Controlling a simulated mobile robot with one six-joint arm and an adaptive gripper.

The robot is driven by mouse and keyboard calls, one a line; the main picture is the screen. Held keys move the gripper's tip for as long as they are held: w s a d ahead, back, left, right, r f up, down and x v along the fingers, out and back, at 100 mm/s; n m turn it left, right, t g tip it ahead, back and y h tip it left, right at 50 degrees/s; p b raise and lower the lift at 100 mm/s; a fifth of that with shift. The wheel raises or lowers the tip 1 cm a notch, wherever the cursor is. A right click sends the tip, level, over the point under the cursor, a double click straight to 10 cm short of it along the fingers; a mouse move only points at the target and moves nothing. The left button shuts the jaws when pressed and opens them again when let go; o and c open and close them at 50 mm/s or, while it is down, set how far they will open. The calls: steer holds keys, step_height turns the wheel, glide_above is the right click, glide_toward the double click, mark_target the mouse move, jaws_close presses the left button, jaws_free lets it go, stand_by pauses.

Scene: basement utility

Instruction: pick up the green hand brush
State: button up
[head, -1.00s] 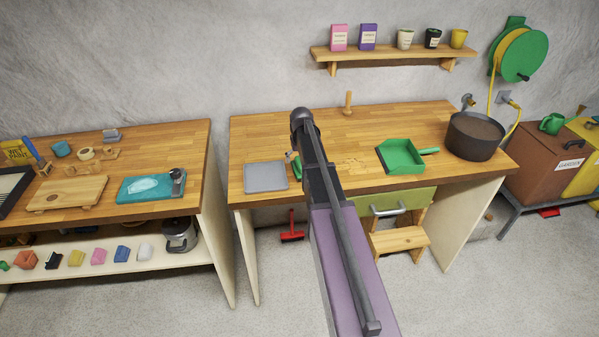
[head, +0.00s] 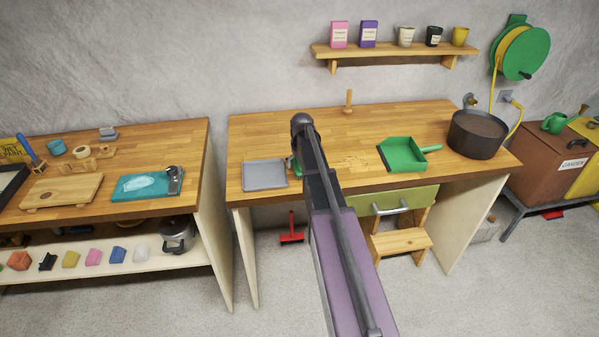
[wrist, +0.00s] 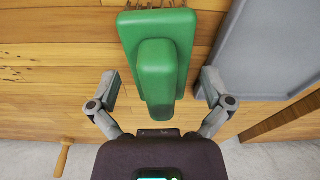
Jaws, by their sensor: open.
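The green hand brush (wrist: 157,70) lies on the wooden workbench in the wrist view, its handle towards me and its bristles just showing at the top edge. My gripper (wrist: 159,88) is open, with one finger on each side of the brush handle and a gap on both sides. I cannot tell how far the fingertips are above the bench. In the head view my arm hides my gripper and most of the brush; only a sliver of green (head: 295,165) shows beside the arm.
A grey flat tray (head: 265,175) lies close beside the brush. A green dustpan (head: 404,153), a dark pot (head: 476,135) and a wooden peg (head: 348,102) are also on the workbench (head: 270,130). A shelf (head: 400,50) hangs above it.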

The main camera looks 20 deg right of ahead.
steer(key=shift+f+b, duration=0.35)
steer(key=shift+f, duration=0.25)
steer(key=c, duration=1.1)
